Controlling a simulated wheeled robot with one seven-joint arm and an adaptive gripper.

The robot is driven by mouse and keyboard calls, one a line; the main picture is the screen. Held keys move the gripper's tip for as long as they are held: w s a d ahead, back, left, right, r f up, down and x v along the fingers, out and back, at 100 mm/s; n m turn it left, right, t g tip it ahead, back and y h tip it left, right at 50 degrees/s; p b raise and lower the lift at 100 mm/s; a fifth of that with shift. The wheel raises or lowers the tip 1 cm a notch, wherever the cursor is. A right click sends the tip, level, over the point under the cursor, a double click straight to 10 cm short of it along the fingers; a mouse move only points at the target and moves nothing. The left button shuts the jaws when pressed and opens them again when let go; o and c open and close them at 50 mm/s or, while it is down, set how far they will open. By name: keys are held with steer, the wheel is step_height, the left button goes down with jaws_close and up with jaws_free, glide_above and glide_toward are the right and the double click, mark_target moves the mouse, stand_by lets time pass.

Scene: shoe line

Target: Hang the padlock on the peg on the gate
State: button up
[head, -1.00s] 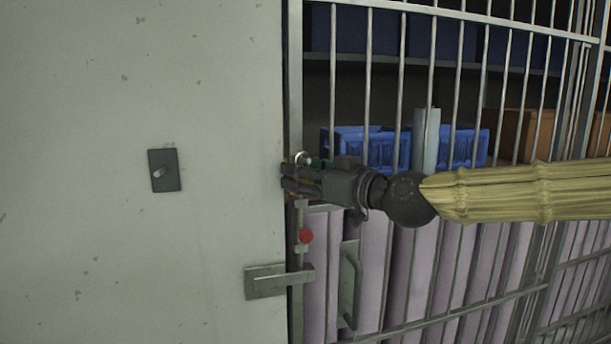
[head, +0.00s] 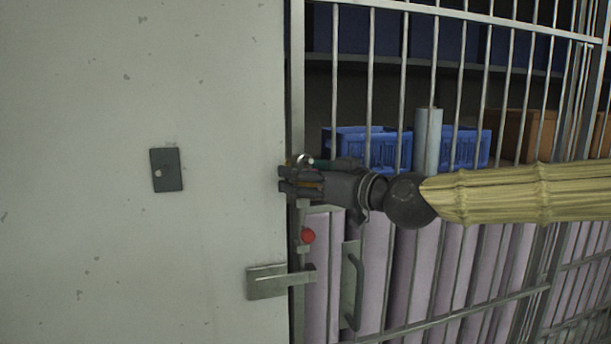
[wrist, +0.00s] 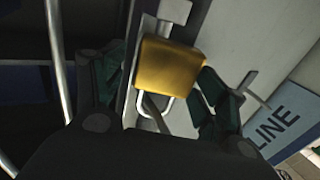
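The gold padlock (wrist: 170,68) sits between my gripper's green-padded fingers in the wrist view. A narrow gap shows beside its left side; the right finger is close to its edge, and contact is unclear. Its silver shackle (wrist: 168,104) is on the near side of the body there. A grey rod (wrist: 154,112), seemingly the peg on the gate, shows inside the shackle loop. In the head view my gripper (head: 284,180) is at the gate's left post, its fingers apart, with a bit of gold between them. A bright ring (head: 304,159) shows just above; the peg is mostly hidden.
A pale panel (head: 80,230) with a dark knob plate (head: 167,170) stands left of the barred gate. Blue crates (head: 370,147) stand behind the bars.

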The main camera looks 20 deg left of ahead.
steer(key=shift+d, duration=0.15)
steer(key=v, duration=1.2)
steer(key=s+f+m+g+h+p, duration=0.25)
steer(key=f+m+h, duration=0.4)
steer(key=f, duration=3.25)
steer(key=s+d+f+m+g+h, duration=0.1)
steer(key=s+d+f, duration=0.25)
steer(key=f, duration=0.25)
steer(key=s+d+f+m+g+h+p, duration=0.1)
steer(key=s+d+f+m, duration=0.2)
steer(key=f, duration=0.4)
steer(key=s+d+f+h, duration=0.2)
steer(key=s+d+f, duration=0.2)
steer(key=s+f, duration=0.15)
steer(key=s+d+f+m+g+h, duration=0.1)
steer(key=s+d+f+h, duration=0.1)
steer(key=s+d+f, duration=0.2)
steer(key=s+d+f+m+g+h+p, duration=0.1)
steer(key=s+d+f, duration=0.3)
steer(key=s+d, duration=0.4)
steer(key=s+d+f+m+g+h+p, duration=0.1)
steer(key=s+d+f+h, duration=0.2)
steer(key=s+d, duration=0.3)
steer(key=d+f, duration=0.1)
steer(key=d, duration=0.2)
steer(key=shift+s+d, duration=0.3)
steer(key=shift+d, duration=0.05)
